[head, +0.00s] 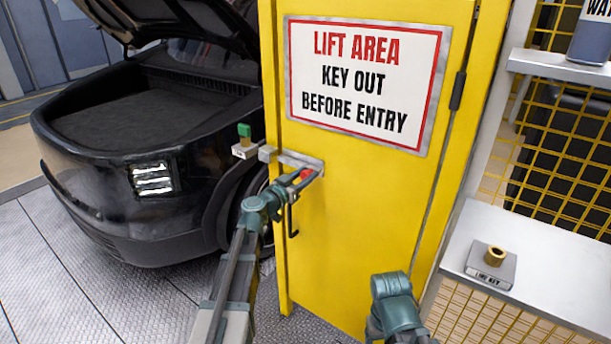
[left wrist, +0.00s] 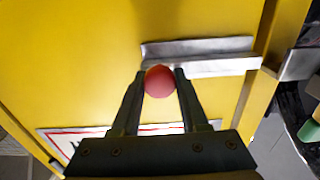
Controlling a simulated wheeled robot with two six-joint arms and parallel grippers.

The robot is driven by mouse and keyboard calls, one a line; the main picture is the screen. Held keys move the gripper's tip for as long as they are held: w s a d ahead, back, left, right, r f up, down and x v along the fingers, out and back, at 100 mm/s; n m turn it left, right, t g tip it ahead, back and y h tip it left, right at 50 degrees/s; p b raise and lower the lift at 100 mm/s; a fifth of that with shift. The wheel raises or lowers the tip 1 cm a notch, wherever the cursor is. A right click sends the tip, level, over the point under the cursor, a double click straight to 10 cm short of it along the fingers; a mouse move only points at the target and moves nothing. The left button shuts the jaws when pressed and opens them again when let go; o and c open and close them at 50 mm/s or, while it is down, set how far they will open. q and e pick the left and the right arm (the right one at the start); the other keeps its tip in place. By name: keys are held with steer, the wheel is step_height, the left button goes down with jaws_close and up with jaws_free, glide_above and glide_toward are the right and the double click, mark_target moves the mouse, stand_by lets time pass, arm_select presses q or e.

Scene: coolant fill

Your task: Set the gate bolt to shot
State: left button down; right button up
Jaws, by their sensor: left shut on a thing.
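The gate (head: 345,215) is a yellow panel with a "lift area" sign. Its silver bolt (head: 291,159) lies level near the left edge, with a red knob (head: 306,173). My left gripper (head: 302,180) is shut on the knob, which shows as a red ball between the fingers in the left wrist view (left wrist: 159,81). There the bolt bar (left wrist: 215,68) runs right towards a silver keeper (left wrist: 299,64) past the gate's edge.
A black car (head: 150,140) with its hood up stands left of the gate. A green-topped part (head: 244,134) sits beside the keeper. A dark handle (head: 292,220) hangs below the bolt. At right, a shelf (head: 540,262) bears a "lift key" block (head: 491,265); a yellow mesh stands behind.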

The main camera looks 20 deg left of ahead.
mark_target(297, 165)
stand_by(0.3)
arm_select(q)
steer(key=a, duration=0.1)
steer(key=w+a, duration=0.1)
steer(key=a, duration=0.1)
steer(key=w+a, duration=0.1)
steer(key=a, duration=0.1)
steer(key=shift+a, duration=0.15)
steer(key=shift+c, duration=2.2)
jaws_free()
steer(key=shift+s, duration=0.1)
steer(key=shift+s, duration=0.15)
steer(key=v, duration=1.3)
steer(key=shift+s, duration=0.25)
